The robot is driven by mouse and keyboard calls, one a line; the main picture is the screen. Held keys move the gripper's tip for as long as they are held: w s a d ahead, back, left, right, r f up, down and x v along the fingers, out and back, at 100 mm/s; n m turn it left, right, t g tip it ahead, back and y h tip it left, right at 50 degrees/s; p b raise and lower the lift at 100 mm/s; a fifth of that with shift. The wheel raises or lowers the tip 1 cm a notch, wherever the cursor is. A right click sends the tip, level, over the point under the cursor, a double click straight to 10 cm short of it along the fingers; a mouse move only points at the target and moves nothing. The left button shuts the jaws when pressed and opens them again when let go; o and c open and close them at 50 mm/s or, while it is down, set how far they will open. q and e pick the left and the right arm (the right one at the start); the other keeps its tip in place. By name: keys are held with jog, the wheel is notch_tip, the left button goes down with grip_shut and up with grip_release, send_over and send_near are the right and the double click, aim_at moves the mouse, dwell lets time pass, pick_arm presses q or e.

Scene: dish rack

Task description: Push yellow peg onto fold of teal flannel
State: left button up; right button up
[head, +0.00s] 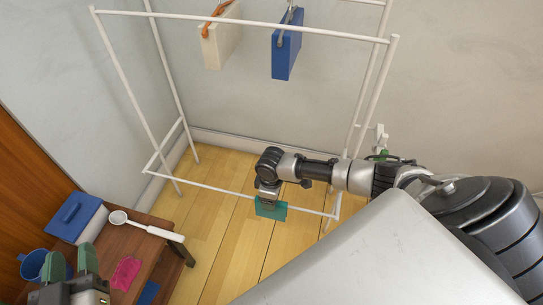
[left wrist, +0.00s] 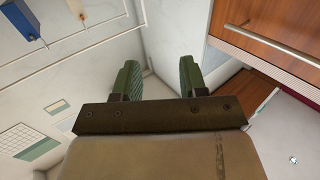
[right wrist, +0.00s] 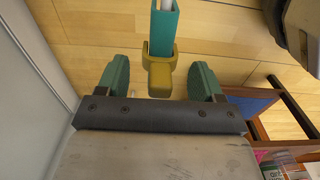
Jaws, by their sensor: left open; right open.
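The teal flannel (head: 271,209) hangs over the low front rail of the white rack. In the right wrist view the flannel (right wrist: 164,30) is seen nearly end-on, folded over the rail. The yellow peg (right wrist: 160,78) lies between the fingers of my right gripper (right wrist: 160,80), with a gap on both sides. The peg's prongs reach either side of the flannel's near end; how far is unclear. My right gripper is open; the arm largely hides it in the head view. My left gripper (head: 72,263) is open and empty at lower left; it also shows in the left wrist view (left wrist: 160,78).
The wooden floor is clear.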

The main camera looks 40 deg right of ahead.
jog(key=shift+r, duration=0.15)
notch_tip(320, 180, up, 6)
jog(key=p, duration=0.2)
jog(key=shift+f+p, duration=0.25)
jog(key=shift+p, duration=0.1)
notch_tip(320, 180, up, 4)
jog(key=shift+r+p, duration=0.25)
jog(key=shift+p, duration=0.65)
pick_arm(q)
jog(key=s+a+f+g+y, duration=0.3)
jog(key=s+a+f+g, duration=0.1)
jog(key=s+f+g, duration=0.6)
jog(key=shift+a+f+n+g, duration=0.3)
jog(key=shift+a+n+g, duration=0.1)
jog(key=shift+g, duration=0.7)
pick_arm(e)
jog(key=shift+r, duration=0.3)
